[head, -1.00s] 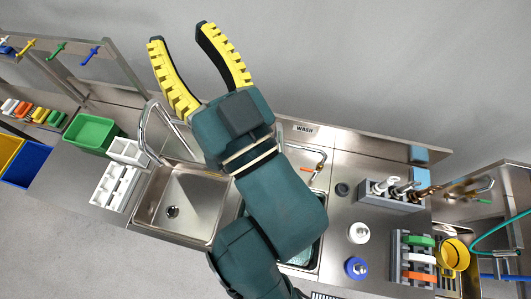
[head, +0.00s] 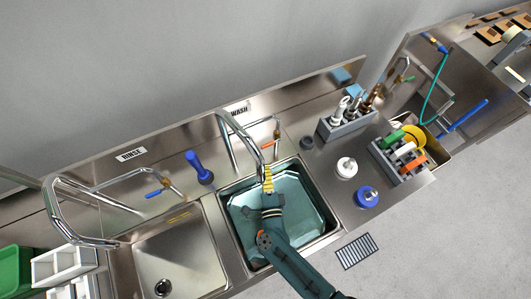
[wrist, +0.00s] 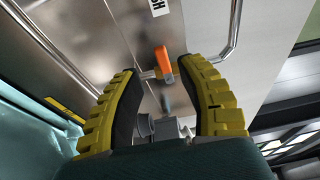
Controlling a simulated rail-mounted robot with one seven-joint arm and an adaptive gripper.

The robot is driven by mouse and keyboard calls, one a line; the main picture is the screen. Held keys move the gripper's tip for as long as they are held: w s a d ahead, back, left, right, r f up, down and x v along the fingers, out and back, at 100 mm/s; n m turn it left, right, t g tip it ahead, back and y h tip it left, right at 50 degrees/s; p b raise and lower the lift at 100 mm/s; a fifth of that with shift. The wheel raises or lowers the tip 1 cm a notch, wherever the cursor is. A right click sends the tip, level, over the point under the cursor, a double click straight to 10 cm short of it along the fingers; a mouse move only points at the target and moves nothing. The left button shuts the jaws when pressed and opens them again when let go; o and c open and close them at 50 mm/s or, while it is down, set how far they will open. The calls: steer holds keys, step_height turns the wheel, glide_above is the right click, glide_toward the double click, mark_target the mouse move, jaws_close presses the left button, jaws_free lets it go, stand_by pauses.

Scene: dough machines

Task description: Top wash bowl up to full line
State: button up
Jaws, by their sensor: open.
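The wash bowl (head: 229,224) is the right-hand steel sink below the WASH sign (head: 240,109). It holds clear teal water; a yellow strip (wrist: 66,108) shows at its wall in the wrist view. I cannot read the water level against it. The wash tap's orange lever (head: 270,145) is at the back of the bowl, and a tall spout (head: 232,137) arches beside it. My gripper (head: 268,173) is over the bowl, pointing towards the back. In the wrist view its yellow fingers (wrist: 160,72) are open and the orange lever (wrist: 162,60) appears between their tips; contact cannot be told.
The rinse bowl (head: 190,265) with its blue-levered tap (head: 157,193) is at left. At right are a white-topped jar (head: 347,167), a blue one (head: 367,196), a grey holder (head: 347,125) and a rack of coloured handles (head: 400,152).

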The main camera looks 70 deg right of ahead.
mark_target(272, 143)
steer(key=shift+b+x, duration=1.45)
steer(key=shift+x, duration=2.75)
steer(key=shift+w+d+f, duration=0.1)
steer(key=shift+w+d, duration=0.05)
steer(key=shift+d, duration=0.05)
jaws_close()
